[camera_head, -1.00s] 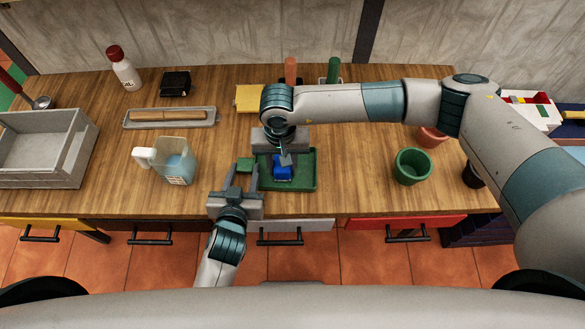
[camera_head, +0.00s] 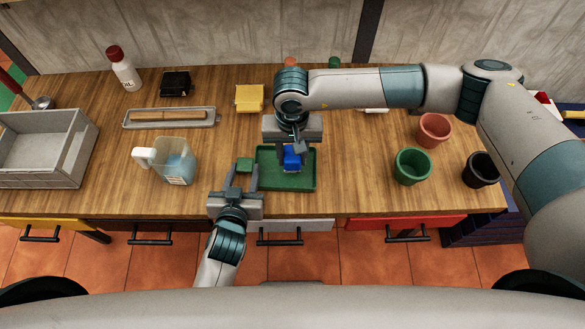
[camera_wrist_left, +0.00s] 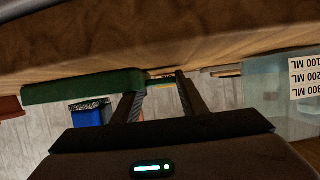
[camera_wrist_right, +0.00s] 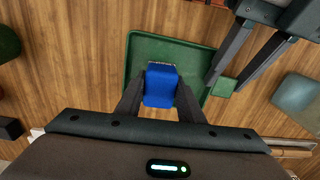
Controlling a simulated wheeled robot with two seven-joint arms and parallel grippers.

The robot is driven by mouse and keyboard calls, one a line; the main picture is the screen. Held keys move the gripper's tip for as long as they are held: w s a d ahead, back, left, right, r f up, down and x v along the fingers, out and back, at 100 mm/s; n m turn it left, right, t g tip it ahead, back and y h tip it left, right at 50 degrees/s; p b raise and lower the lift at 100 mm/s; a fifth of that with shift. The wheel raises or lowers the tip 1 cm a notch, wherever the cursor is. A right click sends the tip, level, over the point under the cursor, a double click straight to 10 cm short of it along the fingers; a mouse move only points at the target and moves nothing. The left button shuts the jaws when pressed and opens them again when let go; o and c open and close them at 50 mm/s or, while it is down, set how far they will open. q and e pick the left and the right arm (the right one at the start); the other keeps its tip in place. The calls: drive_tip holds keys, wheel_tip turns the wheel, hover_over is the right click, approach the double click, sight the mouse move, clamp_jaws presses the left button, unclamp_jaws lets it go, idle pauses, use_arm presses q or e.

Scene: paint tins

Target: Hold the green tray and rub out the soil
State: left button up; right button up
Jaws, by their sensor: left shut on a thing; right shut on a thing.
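The green tray (camera_head: 302,182) lies flat on the wooden table. My left gripper (camera_head: 240,168) is shut on the small green tab at the tray's left side; that tab (camera_wrist_right: 223,87) also shows in the right wrist view. My right gripper (camera_head: 292,148) is shut on a blue block (camera_head: 292,160) with a dark edge, over the far middle of the tray. The block (camera_wrist_right: 160,88) shows between the right fingers in the right wrist view. I cannot make out soil on the visible tray floor; part is hidden under the block and right gripper.
A grey crate (camera_head: 40,178) is at the far left. A green pot (camera_head: 412,166), a terracotta pot (camera_head: 434,130) and a black pot (camera_head: 481,170) stand right. A yellow item (camera_head: 249,98) lies behind.

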use_arm(q)
drive_tip(key=shift+f, duration=0.2)
drive_tip(key=o, duration=1.5)
drive_tip(key=shift+c, duration=0.2)
drive_tip(key=shift+s, duration=0.15)
drive_tip(key=v, duration=1.2)
drive_tip(key=shift+r, duration=0.15)
use_arm(e)
drive_tip(key=shift+s, duration=0.1)
